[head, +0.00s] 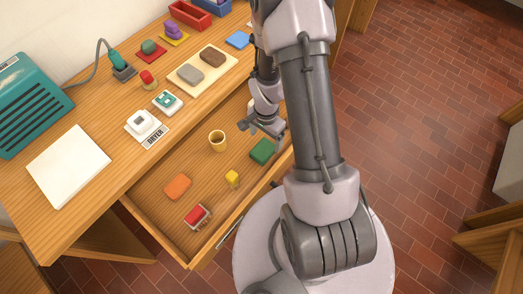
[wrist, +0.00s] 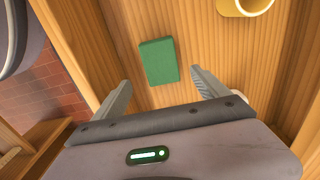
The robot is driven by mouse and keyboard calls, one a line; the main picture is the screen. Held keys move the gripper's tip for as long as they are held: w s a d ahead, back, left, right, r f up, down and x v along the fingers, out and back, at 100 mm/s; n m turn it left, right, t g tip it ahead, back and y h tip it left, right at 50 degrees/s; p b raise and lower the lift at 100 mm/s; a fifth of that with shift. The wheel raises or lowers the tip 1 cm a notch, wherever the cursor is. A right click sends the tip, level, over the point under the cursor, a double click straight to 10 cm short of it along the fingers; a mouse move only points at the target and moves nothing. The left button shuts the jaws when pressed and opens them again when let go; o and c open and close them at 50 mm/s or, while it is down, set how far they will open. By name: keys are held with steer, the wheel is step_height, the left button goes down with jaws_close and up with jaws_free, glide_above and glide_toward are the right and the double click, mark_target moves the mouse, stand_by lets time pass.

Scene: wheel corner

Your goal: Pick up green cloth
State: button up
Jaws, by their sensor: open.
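The green cloth (head: 263,151) is a flat, folded rectangle on the floor of the open drawer (head: 150,203), near its right side. In the wrist view the green cloth (wrist: 158,61) lies beyond my fingertips, roughly between their lines. My gripper (head: 262,130) is above the drawer, beside the cloth on its far side. In the wrist view my gripper (wrist: 160,78) has its two fingers spread wide with nothing between them. The gripper and the cloth look apart.
The drawer's walls surround the cloth. The desk top (head: 95,122) behind carries several items, including a teal dryer-like box (head: 35,105).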

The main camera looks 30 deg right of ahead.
mark_target(264, 149)
step_height(264, 149, down, 3)
steer(key=shift+r+b, duration=0.15)
steer(key=shift+b, duration=0.15)
steer(key=f+b, duration=0.2)
steer(key=f, duration=0.1)
steer(key=f+b, duration=0.1)
steer(key=f, duration=0.1)
steer(key=shift+a+f, duration=0.15)
steer(key=shift+a, duration=0.2)
steer(key=c, duration=1.5)
steer(key=shift+o, duration=0.2)
step_height(264, 149, up, 10)
steer(key=p, duration=0.4)
steer(key=shift+p, duration=0.35)
